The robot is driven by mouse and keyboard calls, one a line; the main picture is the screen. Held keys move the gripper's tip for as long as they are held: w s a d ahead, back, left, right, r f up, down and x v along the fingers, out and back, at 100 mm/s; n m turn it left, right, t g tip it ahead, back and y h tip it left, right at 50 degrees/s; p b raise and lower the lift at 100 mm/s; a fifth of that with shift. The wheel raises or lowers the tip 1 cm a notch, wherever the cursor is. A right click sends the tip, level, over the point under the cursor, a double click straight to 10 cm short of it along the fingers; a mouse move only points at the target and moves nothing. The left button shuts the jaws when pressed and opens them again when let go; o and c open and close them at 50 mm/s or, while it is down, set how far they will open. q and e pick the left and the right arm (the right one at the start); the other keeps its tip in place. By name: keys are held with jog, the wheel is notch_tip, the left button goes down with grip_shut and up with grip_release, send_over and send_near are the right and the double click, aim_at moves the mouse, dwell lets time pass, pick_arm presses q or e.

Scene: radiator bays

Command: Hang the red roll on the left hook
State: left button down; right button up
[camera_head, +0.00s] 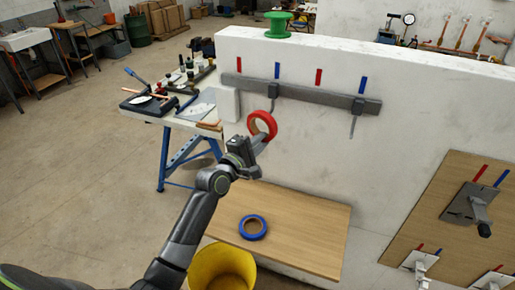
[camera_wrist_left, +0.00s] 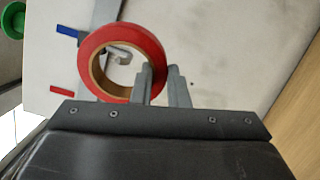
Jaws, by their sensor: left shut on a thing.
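The red roll (camera_head: 262,117) is held up near the wall, in front of and just below the left hook (camera_head: 271,90) on the grey rail (camera_head: 310,92). My left gripper (camera_head: 261,139) is shut on the roll's lower rim. In the left wrist view the red roll (camera_wrist_left: 92,48) is at the tips of my left fingers (camera_wrist_left: 160,85), and a grey hook end (camera_wrist_left: 122,53) shows within its opening. Whether the hook passes through the roll or only lies behind it, I cannot tell. My right gripper is not in view.
The right hook (camera_head: 354,118) is empty. A blue roll (camera_head: 253,227) lies on the wooden board (camera_head: 310,225) below, behind a yellow bucket (camera_head: 221,268). A green spool (camera_head: 278,25) stands on the wall's top. A tool-covered bench (camera_head: 205,125) is at left.

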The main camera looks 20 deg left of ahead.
pick_arm(q)
jog(key=w+f+b, duration=0.2)
jog(key=w+b, duration=0.3)
jog(key=w, duration=0.1)
dwell(0.7)
jog(key=shift+w+d, duration=0.1)
dwell(0.6)
jog(key=c, duration=1.3)
grip_release()
jog(key=shift+c, duration=0.2)
jog(key=v, duration=1.7)
jog(key=shift+s+b, duration=0.2)
jog(key=shift+b, duration=0.25)
